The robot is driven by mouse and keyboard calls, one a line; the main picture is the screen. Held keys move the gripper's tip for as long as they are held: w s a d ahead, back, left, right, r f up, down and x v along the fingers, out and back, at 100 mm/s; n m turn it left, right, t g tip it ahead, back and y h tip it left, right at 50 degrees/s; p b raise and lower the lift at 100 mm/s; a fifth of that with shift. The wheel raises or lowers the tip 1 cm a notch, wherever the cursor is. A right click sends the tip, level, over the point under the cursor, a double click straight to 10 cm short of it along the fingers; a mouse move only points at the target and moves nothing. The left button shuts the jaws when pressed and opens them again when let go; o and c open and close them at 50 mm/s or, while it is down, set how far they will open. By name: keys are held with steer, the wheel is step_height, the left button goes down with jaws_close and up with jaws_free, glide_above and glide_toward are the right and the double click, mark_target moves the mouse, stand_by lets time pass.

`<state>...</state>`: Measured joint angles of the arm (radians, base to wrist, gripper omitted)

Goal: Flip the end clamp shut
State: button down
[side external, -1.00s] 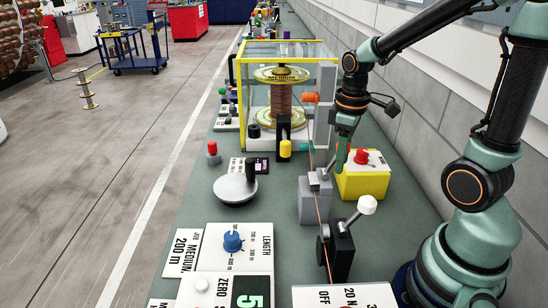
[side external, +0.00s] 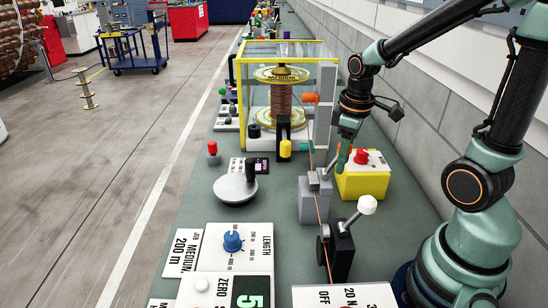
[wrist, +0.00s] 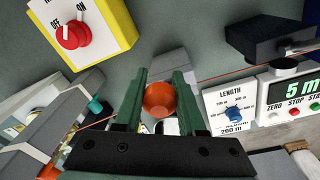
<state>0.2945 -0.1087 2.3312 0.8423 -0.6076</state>
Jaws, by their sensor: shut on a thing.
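The end clamp appears to be the grey block (side external: 314,203) on the bench, with a thin lever rising from its top and leaning right toward my gripper (side external: 341,160). In the wrist view, an orange ball (wrist: 160,99), apparently the lever's knob, sits between the green fingers of my gripper (wrist: 162,82). The fingers are shut on it. The grey block (wrist: 172,63) shows partly behind the ball. In the side view the ball is hidden by my gripper. An orange wire (side external: 318,208) runs along the bench past the block.
A yellow box with a red knob (side external: 361,157) stands close right of my gripper. A black block with a white-knobbed lever (side external: 367,204) stands nearer the camera. The spool cabinet (side external: 326,75) is behind. A length panel (side external: 233,242) lies front left.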

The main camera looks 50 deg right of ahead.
steer(key=shift+d, duration=0.1)
steer(key=c, duration=0.5)
jaws_free()
steer(key=shift+f, duration=0.1)
steer(key=r, duration=0.8)
steer(key=s+r, duration=0.1)
steer(key=r, duration=0.3)
steer(key=shift+a, duration=0.2)
steer(key=a+f+m+t, duration=0.1)
steer(key=a+m+t, duration=0.2)
steer(key=a, duration=0.5)
steer(key=shift+a+f+m+t, duration=0.15)
steer(key=shift+a+m+t, duration=0.2)
steer(key=shift+t, duration=0.55)
